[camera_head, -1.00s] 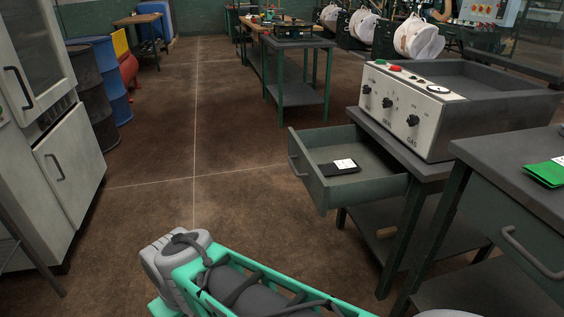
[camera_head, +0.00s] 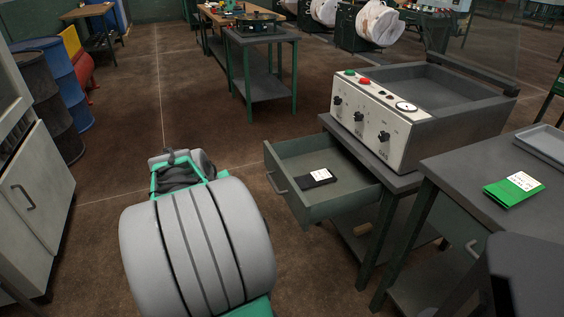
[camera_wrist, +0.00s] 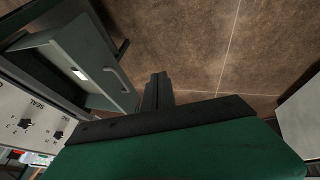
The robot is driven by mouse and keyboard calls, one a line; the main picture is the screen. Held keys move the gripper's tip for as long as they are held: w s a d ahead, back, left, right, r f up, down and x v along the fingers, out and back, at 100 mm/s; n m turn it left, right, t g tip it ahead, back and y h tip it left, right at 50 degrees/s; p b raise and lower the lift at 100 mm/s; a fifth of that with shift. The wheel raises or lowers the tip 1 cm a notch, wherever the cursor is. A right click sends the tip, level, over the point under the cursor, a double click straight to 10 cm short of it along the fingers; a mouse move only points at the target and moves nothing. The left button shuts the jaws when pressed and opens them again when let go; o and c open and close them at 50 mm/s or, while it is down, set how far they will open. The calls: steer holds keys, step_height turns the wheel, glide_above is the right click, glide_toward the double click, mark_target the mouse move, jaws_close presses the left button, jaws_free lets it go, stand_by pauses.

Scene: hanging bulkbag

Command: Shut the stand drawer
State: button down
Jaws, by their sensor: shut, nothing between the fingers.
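The stand drawer (camera_head: 322,209) is dark green and pulled well out of the stand (camera_head: 406,182), towards the left in the head view. Its bar handle (camera_head: 277,184) is on the front panel. A dark packet with a white label (camera_head: 316,178) lies inside the drawer. In the wrist view the open drawer (camera_wrist: 72,50) is at the upper left, with its handle (camera_wrist: 117,74) facing my fingers. My gripper (camera_wrist: 158,80) is shut and empty, to the right of the handle and apart from it in that picture. I cannot make out the gripper in the head view.
A control box with knobs (camera_head: 366,128) sits on the stand. A second table (camera_head: 452,177) at the right holds a green packet (camera_head: 513,190) and a grey tray (camera_head: 545,142). A pale cabinet (camera_head: 35,195) stands at the left. The floor left of the drawer is open.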

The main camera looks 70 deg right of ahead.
steer(key=s+d+r+m+g+h+p, duration=0.1)
steer(key=s+d+r+m+g, duration=0.15)
steer(key=s+d, duration=0.65)
steer(key=b, duration=0.2)
glide_toward(290, 188)
steer(key=shift+n+t, duration=0.25)
steer(key=shift+t, duration=0.1)
steer(key=x, duration=0.4)
steer(key=shift+s+d+f, duration=0.15)
steer(key=shift+s+f, duration=0.05)
steer(key=shift+f, duration=0.1)
